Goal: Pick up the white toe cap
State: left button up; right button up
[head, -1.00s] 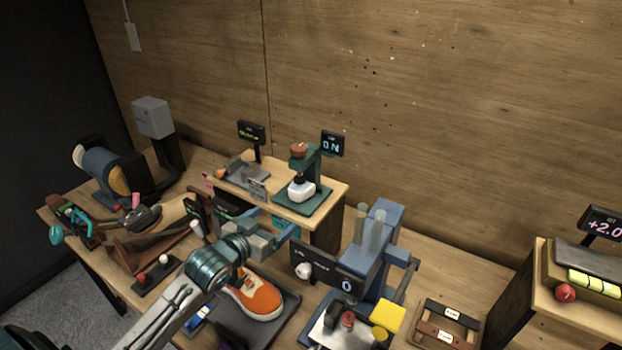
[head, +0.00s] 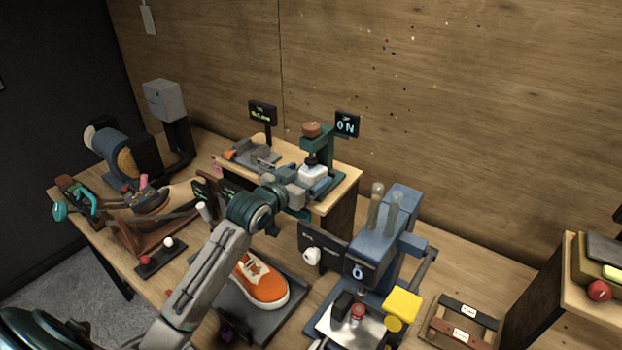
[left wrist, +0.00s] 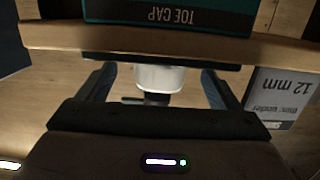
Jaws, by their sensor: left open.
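The white toe cap (head: 313,173) sits on the green press stand on the raised wooden shelf, under a post with a brown knob. My left gripper (head: 316,186) is open and reaches over the shelf's front edge, right at the cap. In the left wrist view, the white toe cap (left wrist: 160,78) shows between the two open fingers, with a gap on each side. A teal plate reading "TOE CAP" (left wrist: 165,16) shows upside down beyond it. My right gripper does not show.
An orange sneaker (head: 262,281) lies on a dark plate below my left arm. A blue machine (head: 385,245) stands just right of the shelf. A display reading "ON" (head: 346,124) rises behind the stand. A grey "12 mm" label (left wrist: 283,92) is beside the gripper.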

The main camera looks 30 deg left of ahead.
pick_arm(q)
jog(key=shift+w+d+f+b, duration=0.1)
jog(key=shift+w+f+b, duration=0.1)
jog(key=shift+w, duration=0.5)
jog(key=shift+w+d+f+b, duration=0.1)
jog(key=shift+w+f+b, duration=0.1)
jog(key=shift+w, duration=0.5)
jog(key=shift+s+r, duration=0.15)
jog(key=shift+s, duration=0.05)
jog(key=shift+c, duration=0.8)
jog(key=c, duration=0.9)
